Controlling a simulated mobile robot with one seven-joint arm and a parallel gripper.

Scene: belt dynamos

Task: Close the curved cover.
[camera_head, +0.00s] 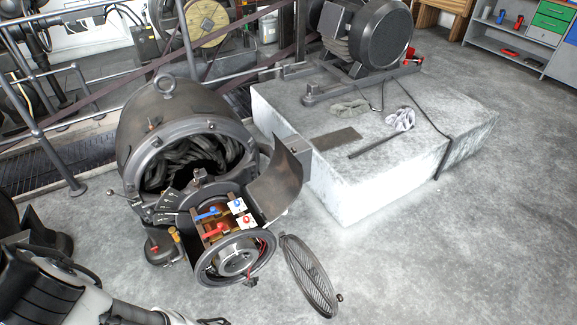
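The curved cover (277,187) is a dark grey bent metal plate. It stands open at the right side of the dynamo (178,125), swung out from the housing. With it open, the inside shows copper parts, red and blue pieces and white blocks (238,206). Black coiled windings (205,152) show through the upper opening. Parts of my arm cross the bottom left corner, below and left of the dynamo and well apart from the cover. My gripper's fingers do not show; the arm's end runs to the bottom edge of the picture.
A round mesh grille (308,273) is at the lower right of the dynamo. A pale concrete block (345,165) is close behind the cover, bearing a motor (372,35), a rod and gloves (400,119). Railings (55,140) are at left. The floor at right is clear.

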